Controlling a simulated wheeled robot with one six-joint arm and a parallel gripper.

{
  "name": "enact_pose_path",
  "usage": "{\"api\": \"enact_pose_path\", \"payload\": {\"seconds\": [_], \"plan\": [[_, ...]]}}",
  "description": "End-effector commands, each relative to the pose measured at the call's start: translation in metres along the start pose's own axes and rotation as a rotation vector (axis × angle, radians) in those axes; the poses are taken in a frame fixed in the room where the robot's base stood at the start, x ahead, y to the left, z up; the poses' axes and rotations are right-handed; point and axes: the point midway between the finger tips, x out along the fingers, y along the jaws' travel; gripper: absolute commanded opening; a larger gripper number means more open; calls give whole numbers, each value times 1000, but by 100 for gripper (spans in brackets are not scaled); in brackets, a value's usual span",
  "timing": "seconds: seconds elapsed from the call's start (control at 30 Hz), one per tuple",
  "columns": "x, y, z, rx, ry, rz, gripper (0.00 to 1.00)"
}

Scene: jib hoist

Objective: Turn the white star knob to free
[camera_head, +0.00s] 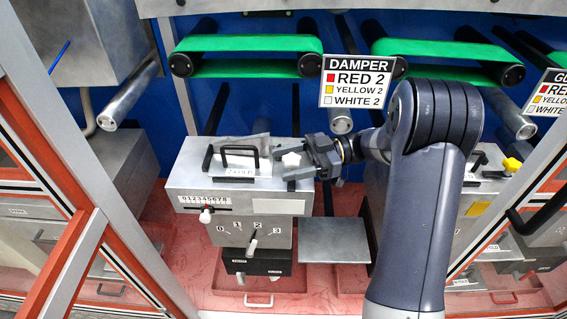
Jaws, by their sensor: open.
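The white star knob (291,160) sits at the upper right of a grey metal box (190,170). My gripper (286,162) is at the knob with its jaws open, one finger on the far side and one on the near side. I cannot tell whether the fingers touch the knob. The knob's shaft and any free or locked marking are hidden from this view.
A black handle (240,150) stands on the box top, left of the knob. A damper sign (357,82) hangs behind.

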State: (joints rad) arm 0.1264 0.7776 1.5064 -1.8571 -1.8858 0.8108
Motion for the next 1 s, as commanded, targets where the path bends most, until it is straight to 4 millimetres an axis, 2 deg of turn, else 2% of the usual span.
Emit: {"api": "enact_pose_path", "payload": {"seconds": [0.2, 0.4, 0.77, 0.87, 1.0], "plan": [[-39, 0, 2, -1, 0, 4, 62], [-58, 0, 1, 1, 1, 1, 62], [-60, 0, 0, 1, 1, 0, 62], [-55, 0, 0, 2, 2, -1, 62], [-38, 0, -1, 2, 2, -3, 62]]}}
